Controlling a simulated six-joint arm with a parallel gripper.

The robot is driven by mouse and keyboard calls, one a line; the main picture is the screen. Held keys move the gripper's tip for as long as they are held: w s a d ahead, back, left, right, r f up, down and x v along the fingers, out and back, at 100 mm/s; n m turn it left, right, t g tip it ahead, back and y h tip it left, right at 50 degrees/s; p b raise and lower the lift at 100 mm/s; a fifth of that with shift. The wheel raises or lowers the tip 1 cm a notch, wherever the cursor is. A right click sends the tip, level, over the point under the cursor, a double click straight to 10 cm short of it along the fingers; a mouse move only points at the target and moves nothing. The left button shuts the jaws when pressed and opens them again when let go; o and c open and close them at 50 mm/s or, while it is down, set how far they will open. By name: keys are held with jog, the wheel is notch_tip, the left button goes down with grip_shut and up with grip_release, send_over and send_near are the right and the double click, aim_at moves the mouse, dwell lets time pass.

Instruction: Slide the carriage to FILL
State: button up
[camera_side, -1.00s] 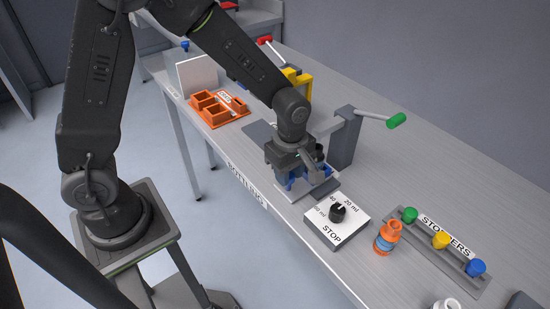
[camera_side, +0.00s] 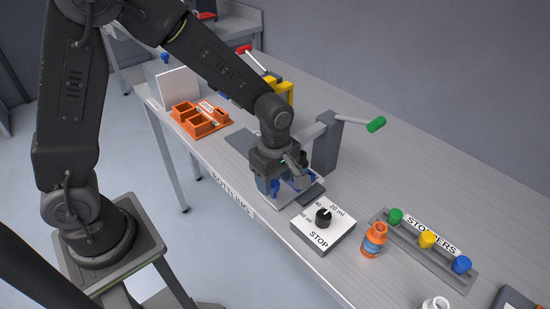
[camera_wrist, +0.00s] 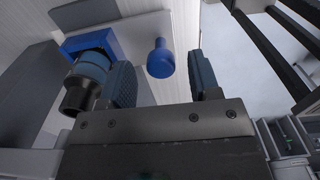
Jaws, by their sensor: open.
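The carriage is a pale plate (camera_wrist: 128,35) with a blue square holder (camera_wrist: 85,40) and an upright blue knob (camera_wrist: 160,60). In the wrist view the holder carries a blue bottle with a dark neck (camera_wrist: 78,92). My gripper (camera_wrist: 163,75) is open, with one finger on each side of the knob and a gap showing on both sides. In the side view my gripper (camera_side: 286,178) is low over the carriage (camera_side: 312,184), hiding much of it. I cannot read a FILL mark in either view.
A green-handled lever (camera_side: 375,124) on a grey post (camera_side: 326,145) stands behind the carriage. The STOP dial box (camera_side: 322,228) is close on its right. An orange tray (camera_side: 200,120) is to the left.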

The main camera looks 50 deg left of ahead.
notch_tip(320, 180, up, 13)
dwell(0.3)
jog(key=s+a+r+m+t, duration=0.2)
jog(key=s+a+m, duration=0.1)
jog(key=s+m, duration=0.4)
jog(key=s+a+r+m+t, duration=0.3)
jog(key=s+m, duration=0.5)
jog(key=m, duration=0.3)
jog(key=shift+a+r+t, duration=0.2)
jog(key=shift+a+t, duration=0.1)
